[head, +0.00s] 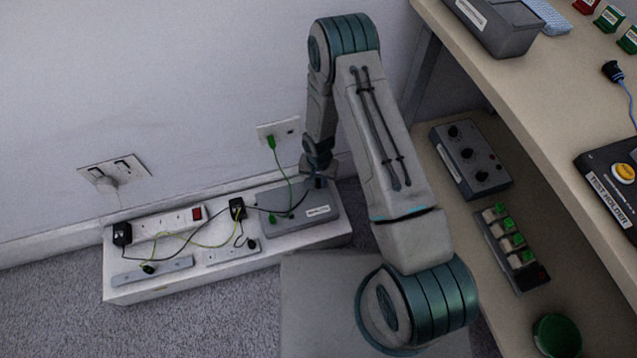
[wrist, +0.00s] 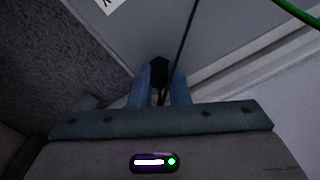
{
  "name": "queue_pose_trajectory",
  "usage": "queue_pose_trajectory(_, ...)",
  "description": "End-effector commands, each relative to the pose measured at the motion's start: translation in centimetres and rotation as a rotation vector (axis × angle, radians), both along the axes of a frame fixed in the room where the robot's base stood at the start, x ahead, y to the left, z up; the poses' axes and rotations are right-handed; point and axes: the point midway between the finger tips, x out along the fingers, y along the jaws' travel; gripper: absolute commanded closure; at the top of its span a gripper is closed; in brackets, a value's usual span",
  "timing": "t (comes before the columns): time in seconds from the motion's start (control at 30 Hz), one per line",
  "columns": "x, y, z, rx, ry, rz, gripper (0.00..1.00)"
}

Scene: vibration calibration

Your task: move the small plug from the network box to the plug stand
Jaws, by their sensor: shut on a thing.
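My gripper (head: 318,181) is over the right end of the grey network box (head: 318,226), which has a white label. In the wrist view the blue fingers of my gripper (wrist: 160,90) are shut on the small black plug (wrist: 159,70). A thin black cable runs up from it in that view. The grey face of the box (wrist: 150,25) lies just beyond; I cannot tell whether the plug still touches it. Two slim grey holders, one at the left (head: 125,275) and one in the middle (head: 225,257), each carry a black plug; I cannot tell which is the plug stand.
The box and holders are on a low white ledge (head: 180,287) by the wall. A power strip (head: 165,223) with black adapters and loose cables crosses it. A green plug (head: 271,142) is in the wall socket. A shelved bench (head: 535,110) stands at the right.

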Motion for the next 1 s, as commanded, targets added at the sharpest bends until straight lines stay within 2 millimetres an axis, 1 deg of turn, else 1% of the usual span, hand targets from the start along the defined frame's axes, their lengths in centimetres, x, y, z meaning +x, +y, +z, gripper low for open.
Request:
queue_pose_trajectory(0.2,0.03,0.04,0.48,0.000,-0.001,0.000,1.00)
queue_pose_trajectory(1.0,0.02,0.02,1.05,0.000,0.000,0.000,1.00)
